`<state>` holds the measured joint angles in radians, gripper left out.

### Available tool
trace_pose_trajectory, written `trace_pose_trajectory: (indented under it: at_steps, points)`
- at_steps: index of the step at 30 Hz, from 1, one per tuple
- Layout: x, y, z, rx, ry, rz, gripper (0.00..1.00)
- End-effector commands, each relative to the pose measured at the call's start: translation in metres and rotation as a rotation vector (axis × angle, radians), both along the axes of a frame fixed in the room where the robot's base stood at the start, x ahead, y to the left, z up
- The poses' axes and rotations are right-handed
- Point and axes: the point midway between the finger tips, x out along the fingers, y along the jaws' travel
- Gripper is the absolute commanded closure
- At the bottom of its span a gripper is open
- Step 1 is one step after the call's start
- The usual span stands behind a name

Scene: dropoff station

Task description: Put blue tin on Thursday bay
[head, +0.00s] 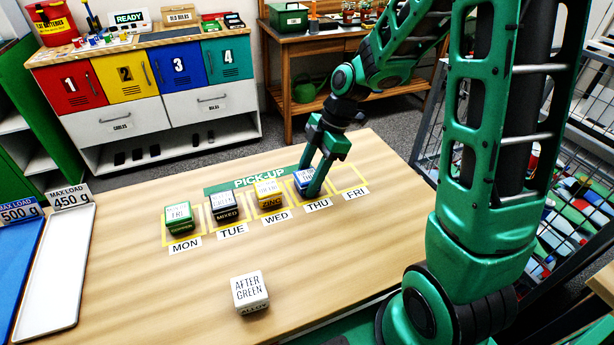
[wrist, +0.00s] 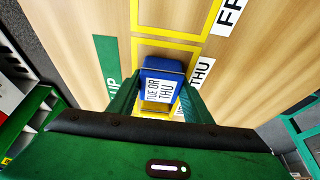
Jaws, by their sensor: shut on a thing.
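The blue tin (head: 302,182) is at the Thursday bay, above the THU label (head: 318,205). In the wrist view the blue tin (wrist: 163,66) sits between the two green fingers, and its white label reads "TUE OR THU". My gripper (head: 314,178) points down and is shut on the blue tin. In the wrist view the yellow outline of the bay shows around the tin. I cannot tell whether the tin's base touches the table. A finger hides part of the tin in the head view.
A green tin (head: 179,217) stands at MON, a dark-banded tin (head: 224,206) at TUE and a yellow tin (head: 269,194) at WED. The FRI bay (head: 350,177) is empty. A white tin (head: 249,291) stands in front. A white tray (head: 57,260) and blue tray (head: 22,270) lie left.

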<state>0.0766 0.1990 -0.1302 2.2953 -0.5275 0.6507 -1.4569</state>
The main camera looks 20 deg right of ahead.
Motion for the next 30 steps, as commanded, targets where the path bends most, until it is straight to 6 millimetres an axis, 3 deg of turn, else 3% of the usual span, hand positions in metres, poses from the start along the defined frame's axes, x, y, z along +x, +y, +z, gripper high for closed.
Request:
trace_pose_trajectory:
  at_steps: [3, 4, 6, 19, 30]
  points:
    - [0.000, 0.000, -0.002, 0.000, 0.001, -0.001, 0.81]
    - [0.000, 0.000, -0.002, 0.000, 0.000, -0.001, 0.48]
    - [0.000, 0.000, -0.002, 0.000, 0.000, -0.001, 0.36]
    - [0.001, -0.004, 0.008, 0.001, -0.001, -0.003, 0.36]
    - [0.002, -0.032, 0.073, 0.000, -0.004, -0.005, 0.36]
